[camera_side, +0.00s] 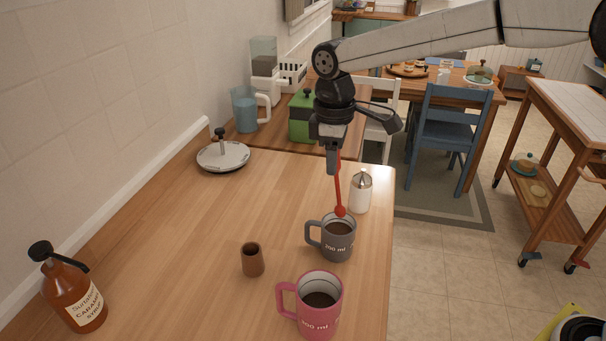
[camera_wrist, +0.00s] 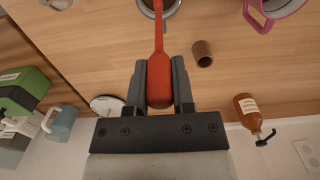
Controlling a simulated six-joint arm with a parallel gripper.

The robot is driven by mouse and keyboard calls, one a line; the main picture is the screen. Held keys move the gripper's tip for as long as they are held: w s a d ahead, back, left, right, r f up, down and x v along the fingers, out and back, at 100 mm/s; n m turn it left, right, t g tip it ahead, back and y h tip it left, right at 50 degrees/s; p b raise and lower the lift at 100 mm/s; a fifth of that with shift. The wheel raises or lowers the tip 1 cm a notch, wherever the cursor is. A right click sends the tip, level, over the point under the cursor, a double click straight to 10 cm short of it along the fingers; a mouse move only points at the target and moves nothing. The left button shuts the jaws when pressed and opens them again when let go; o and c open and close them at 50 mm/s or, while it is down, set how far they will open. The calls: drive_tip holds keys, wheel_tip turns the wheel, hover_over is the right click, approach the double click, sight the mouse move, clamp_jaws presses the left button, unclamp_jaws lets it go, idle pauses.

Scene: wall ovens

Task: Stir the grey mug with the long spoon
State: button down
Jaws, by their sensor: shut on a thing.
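The grey mug (camera_side: 337,243) stands upright near the right edge of the wooden counter in the side view, with dark liquid inside. The red long spoon (camera_side: 338,189) hangs from my gripper (camera_side: 332,160), its bowl at the mug's rim in the picture. I cannot tell whether the bowl is inside the mug or just above and behind it. In the wrist view my gripper (camera_wrist: 160,85) is shut on the spoon's handle (camera_wrist: 159,55). Only a part of the grey mug's rim (camera_wrist: 172,11) shows at the top there.
A pink mug (camera_side: 318,306) with dark liquid stands in front of the grey mug. A small brown cup (camera_side: 253,260) is to the left, and a white shaker (camera_side: 361,191) is close behind. A syrup bottle (camera_side: 74,287) stands far left. The counter's left middle is clear.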

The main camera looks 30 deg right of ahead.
drive_tip(key=shift+r, duration=2.05)
